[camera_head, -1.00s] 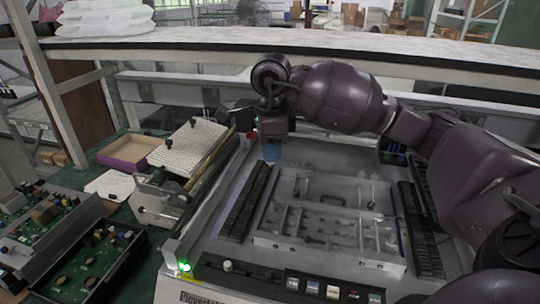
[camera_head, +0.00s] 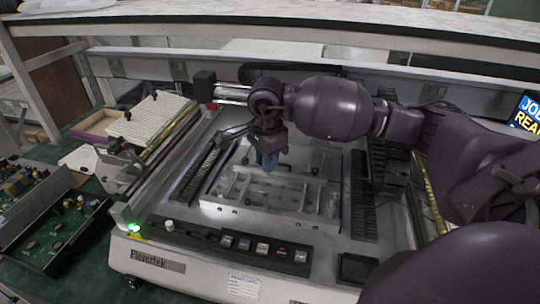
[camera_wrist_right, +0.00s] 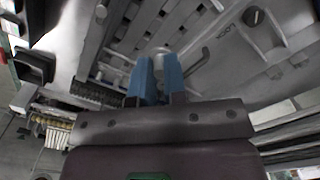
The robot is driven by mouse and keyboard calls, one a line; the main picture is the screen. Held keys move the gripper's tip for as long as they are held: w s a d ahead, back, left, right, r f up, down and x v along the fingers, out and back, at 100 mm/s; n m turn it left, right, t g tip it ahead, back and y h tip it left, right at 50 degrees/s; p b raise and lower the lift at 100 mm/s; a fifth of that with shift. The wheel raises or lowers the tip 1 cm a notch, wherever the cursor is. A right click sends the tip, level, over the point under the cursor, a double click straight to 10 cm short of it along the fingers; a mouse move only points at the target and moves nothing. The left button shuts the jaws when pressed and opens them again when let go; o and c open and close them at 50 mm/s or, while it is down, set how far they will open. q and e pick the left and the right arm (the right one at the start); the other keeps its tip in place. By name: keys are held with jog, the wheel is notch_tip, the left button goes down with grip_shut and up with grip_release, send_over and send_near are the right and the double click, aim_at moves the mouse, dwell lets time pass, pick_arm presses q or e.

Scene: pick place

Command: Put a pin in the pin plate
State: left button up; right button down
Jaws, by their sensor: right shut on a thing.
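My right gripper (camera_head: 268,162) hangs over the back of the grey metal plate (camera_head: 240,212) in the machine, its blue fingers pointing down. In the right wrist view, the two blue fingers (camera_wrist_right: 162,78) are close together, shut on a small pale pin (camera_wrist_right: 161,52) at their tips. The pin is mostly hidden and I cannot tell whether it touches the plate. The plate has several slots and raised parts; in the wrist view it (camera_wrist_right: 215,60) bears the word LOCK. My left gripper is out of view.
A white perforated board (camera_head: 157,118) lies at the left. Green circuit boards (camera_head: 62,232) sit in dark trays at the lower left. Dark ribbed rails (camera_head: 362,198) flank the plate. A control strip (camera_head: 262,250) runs along the front. A screen (camera_head: 526,115) stands at the right.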

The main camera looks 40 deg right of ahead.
jog(key=shift+n, duration=0.3)
jog(key=shift+w, duration=0.1)
jog(key=shift+w+a+f+n, duration=0.1)
jog(key=shift+w+a+n, duration=0.1)
jog(key=shift+n, duration=0.1)
jog(key=shift+f, duration=0.1)
jog(key=shift+d+f+b, duration=0.1)
jog(key=shift+f+b, duration=0.25)
jog(key=shift+f, duration=0.35)
jog(key=shift+s+f+b, duration=0.1)
jog(key=shift+f+b, duration=0.25)
jog(key=shift+f, duration=0.6)
jog(key=shift+f+b, duration=0.6)
jog(key=shift+f, duration=0.85)
jog(key=shift+f+b, duration=0.65)
jog(key=shift+f, duration=0.15)
jog(key=shift+f+b, duration=0.15)
jog(key=shift+b, duration=0.2)
